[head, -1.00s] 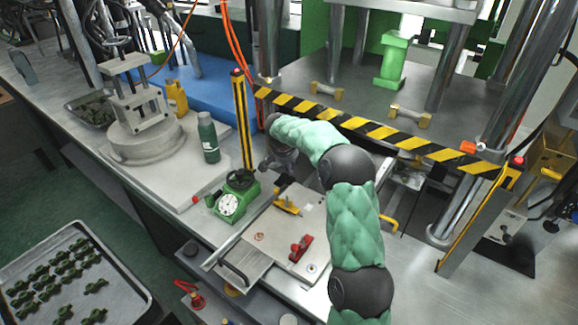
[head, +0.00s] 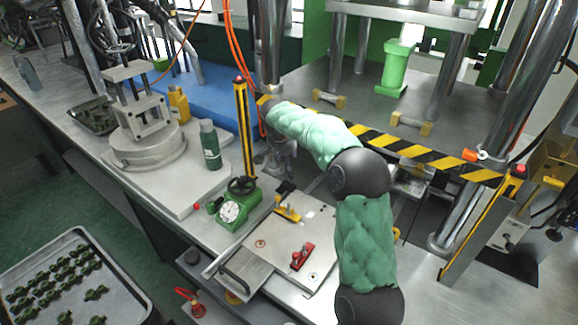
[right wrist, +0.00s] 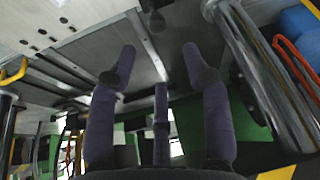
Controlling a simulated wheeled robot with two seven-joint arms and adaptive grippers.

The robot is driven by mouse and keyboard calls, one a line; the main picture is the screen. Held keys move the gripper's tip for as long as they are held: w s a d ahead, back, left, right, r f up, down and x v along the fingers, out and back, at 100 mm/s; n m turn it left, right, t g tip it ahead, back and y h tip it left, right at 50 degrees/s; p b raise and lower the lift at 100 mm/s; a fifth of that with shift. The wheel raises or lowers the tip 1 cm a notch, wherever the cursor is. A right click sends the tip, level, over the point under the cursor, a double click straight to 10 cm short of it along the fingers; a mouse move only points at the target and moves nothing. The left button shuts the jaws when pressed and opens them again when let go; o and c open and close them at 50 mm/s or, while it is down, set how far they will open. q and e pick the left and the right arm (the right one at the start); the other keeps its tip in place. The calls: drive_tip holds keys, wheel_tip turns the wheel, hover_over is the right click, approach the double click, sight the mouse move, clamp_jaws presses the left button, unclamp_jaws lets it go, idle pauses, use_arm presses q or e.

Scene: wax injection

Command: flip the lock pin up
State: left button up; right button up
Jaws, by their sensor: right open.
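The flat plate (head: 275,240) on the bench bears a yellow fitting (head: 288,210) near its far edge and a red fitting (head: 302,257) near its front right. I cannot tell which of these small fittings is the lock pin. My right arm comes in from the bottom right, and my right gripper (head: 280,165) hangs behind the yellow fitting, small and dark. In the right wrist view, my right gripper's purple fingers (right wrist: 160,60) are spread wide with nothing between them. My left gripper is not in view.
A striped barrier (head: 390,142) runs behind. A green bottle (head: 210,145) stands further left. A tray (head: 110,268) of dark green parts is at lower left.

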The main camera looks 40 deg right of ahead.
drive_tip(key=shift+v, duration=1.65)
drive_tip(key=shift+r, duration=0.1)
